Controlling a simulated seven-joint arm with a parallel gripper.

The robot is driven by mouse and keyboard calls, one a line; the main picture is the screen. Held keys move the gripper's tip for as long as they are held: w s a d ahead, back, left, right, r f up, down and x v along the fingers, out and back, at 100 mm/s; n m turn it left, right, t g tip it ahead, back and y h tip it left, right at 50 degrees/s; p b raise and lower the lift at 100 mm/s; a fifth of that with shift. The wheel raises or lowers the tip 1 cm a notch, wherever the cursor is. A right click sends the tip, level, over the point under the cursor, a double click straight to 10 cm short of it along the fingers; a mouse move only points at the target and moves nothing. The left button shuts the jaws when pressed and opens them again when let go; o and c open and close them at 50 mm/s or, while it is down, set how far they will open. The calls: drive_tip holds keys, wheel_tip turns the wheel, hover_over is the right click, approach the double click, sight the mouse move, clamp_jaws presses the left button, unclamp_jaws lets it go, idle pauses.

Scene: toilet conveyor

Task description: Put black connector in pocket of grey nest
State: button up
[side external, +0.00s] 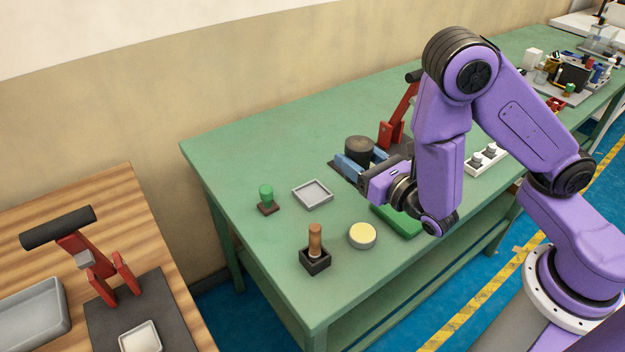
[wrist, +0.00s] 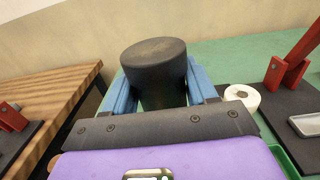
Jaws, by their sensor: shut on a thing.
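The black connector, a wide dark cylinder (side external: 359,150), stands upright between the blue fingers of my gripper (side external: 357,163). It also fills the middle of the wrist view (wrist: 155,72), with a blue finger on each side. My gripper is shut on it, over the green table; the gap beneath is hard to judge. A shallow grey nest with a pale rim (wrist: 306,124) lies on a dark plate at the right of the wrist view. My arm and gripper hide it in the side view. A similar pale-rimmed grey nest (side external: 140,338) sits on the wooden bench.
A red clamp (side external: 398,118) rises behind my gripper. A loose grey tray (side external: 312,194), green-knobbed stamp (side external: 266,197), wooden-handled tool in a black holder (side external: 315,248) and yellow-topped disc (side external: 362,235) stand on the green table (side external: 260,160). A white ring (wrist: 243,96) lies right of the connector.

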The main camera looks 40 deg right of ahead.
drive_tip(key=shift+w+a+f, duration=0.15)
drive_tip(key=shift+w+f, duration=0.1)
drive_tip(key=shift+w, duration=0.25)
drive_tip(key=shift+w+a+f, duration=0.1)
drive_tip(key=shift+w+f, duration=0.15)
drive_tip(key=shift+w, duration=0.25)
drive_tip(key=w+f, duration=0.2)
drive_tip(key=w+a+f, duration=0.1)
drive_tip(key=w+f, duration=0.2)
drive_tip(key=w+a+f, duration=0.1)
drive_tip(key=w+f, duration=0.1)
drive_tip(key=w, duration=0.1)
drive_tip(key=shift+w+a+f, duration=0.2)
drive_tip(key=shift+w+a, duration=0.05)
drive_tip(key=shift+w+f, duration=0.2)
drive_tip(key=shift+f, duration=1.55)
drive_tip(key=shift+f, duration=0.1)
drive_tip(key=o, duration=1.1)
